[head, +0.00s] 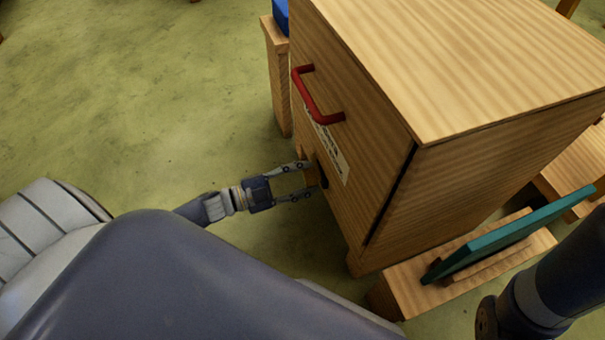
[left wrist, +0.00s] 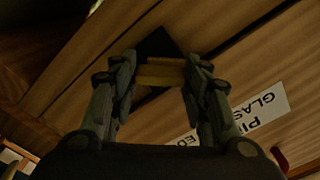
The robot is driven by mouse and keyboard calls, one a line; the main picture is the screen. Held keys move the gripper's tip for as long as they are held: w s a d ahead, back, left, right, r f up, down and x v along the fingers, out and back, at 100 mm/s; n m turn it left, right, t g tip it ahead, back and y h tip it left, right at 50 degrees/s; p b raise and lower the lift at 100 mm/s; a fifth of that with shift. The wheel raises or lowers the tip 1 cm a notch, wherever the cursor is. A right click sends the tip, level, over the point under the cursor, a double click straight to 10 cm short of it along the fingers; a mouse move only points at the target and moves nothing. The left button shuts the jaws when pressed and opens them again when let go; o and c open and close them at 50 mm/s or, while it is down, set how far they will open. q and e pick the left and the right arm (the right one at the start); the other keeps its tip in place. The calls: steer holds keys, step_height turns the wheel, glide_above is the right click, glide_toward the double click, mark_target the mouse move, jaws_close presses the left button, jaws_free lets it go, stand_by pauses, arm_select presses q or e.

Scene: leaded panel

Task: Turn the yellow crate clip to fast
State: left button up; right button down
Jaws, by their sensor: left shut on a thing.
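The yellow clip (left wrist: 160,74) sits on a black plate (left wrist: 158,45) on the front of the wooden crate (head: 365,165). My left gripper (head: 308,180) is at the lower part of that front, with its fingers on either side of the clip. In the left wrist view the gripper (left wrist: 160,80) is shut on the clip, which spans from one fingertip to the other. In the head view the clip (head: 311,175) is partly hidden by the fingers. My right gripper is not in view.
A red handle (head: 316,95) and a white label (head: 332,150) are on the crate front above the clip. A teal panel (head: 510,235) leans on a wooden stand (head: 400,285) at the right, near my right arm. Green floor at the left is clear.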

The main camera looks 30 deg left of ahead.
arm_select(q)
steer(key=m+p, duration=0.1)
steer(key=m, duration=0.8)
steer(key=shift+m, duration=0.4)
stand_by(0.4)
steer(key=o, duration=1.1)
steer(key=shift+c, duration=0.2)
steer(key=v, duration=1.2)
